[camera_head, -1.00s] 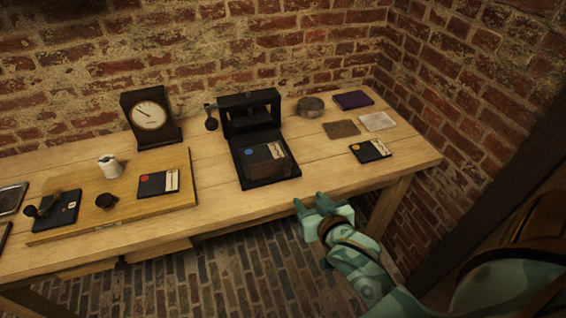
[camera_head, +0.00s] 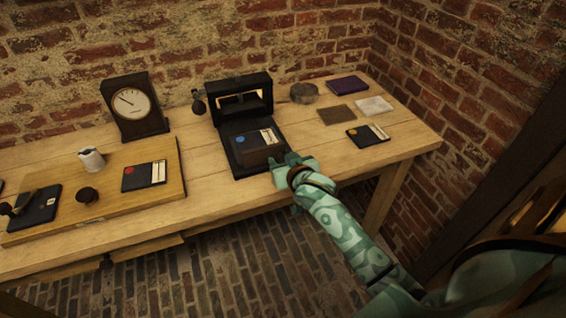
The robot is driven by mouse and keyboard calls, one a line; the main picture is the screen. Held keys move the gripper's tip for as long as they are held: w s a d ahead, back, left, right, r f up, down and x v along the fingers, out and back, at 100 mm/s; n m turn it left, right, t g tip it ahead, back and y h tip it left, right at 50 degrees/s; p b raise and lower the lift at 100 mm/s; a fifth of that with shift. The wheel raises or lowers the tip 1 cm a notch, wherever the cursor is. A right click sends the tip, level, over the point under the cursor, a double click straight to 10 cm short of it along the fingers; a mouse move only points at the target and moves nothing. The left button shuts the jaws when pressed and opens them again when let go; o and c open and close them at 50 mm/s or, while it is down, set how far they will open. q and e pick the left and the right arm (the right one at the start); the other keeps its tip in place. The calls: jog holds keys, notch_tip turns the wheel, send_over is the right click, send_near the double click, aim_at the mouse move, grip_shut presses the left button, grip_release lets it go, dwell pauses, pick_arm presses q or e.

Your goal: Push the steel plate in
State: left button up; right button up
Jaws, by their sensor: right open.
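A black press-like frame (camera_head: 240,84) stands at the back of the table, with a dark tray (camera_head: 240,170) running out of its front. A dark flat block with a blue dot and a pale label (camera_head: 250,142) lies on the tray, in front of the opening. I cannot tell for certain which part is the steel plate. My right gripper (camera_head: 284,163) is open at the tray's front right corner, close to the block. I cannot tell if it touches. Its fingertips partly overlap the tray edge. My left gripper is not in view.
A wooden board (camera_head: 100,210) at left carries a white jug (camera_head: 91,159), a red-dotted card (camera_head: 145,176) and a dark knob (camera_head: 87,195). A clock (camera_head: 134,107) stands behind. A yellow-dotted card (camera_head: 368,135) and flat pads lie at right. Clear tabletop lies between.

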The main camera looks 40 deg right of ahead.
aim_at(268, 136)
grip_shut()
jog(key=w+d, duration=0.1)
jog(key=w, duration=0.3)
jog(key=w+d, duration=0.1)
jog(key=w, duration=0.3)
jog(key=w+d+b, duration=0.1)
jog(key=w, duration=0.3)
jog(key=shift+w, duration=0.4)
grip_release()
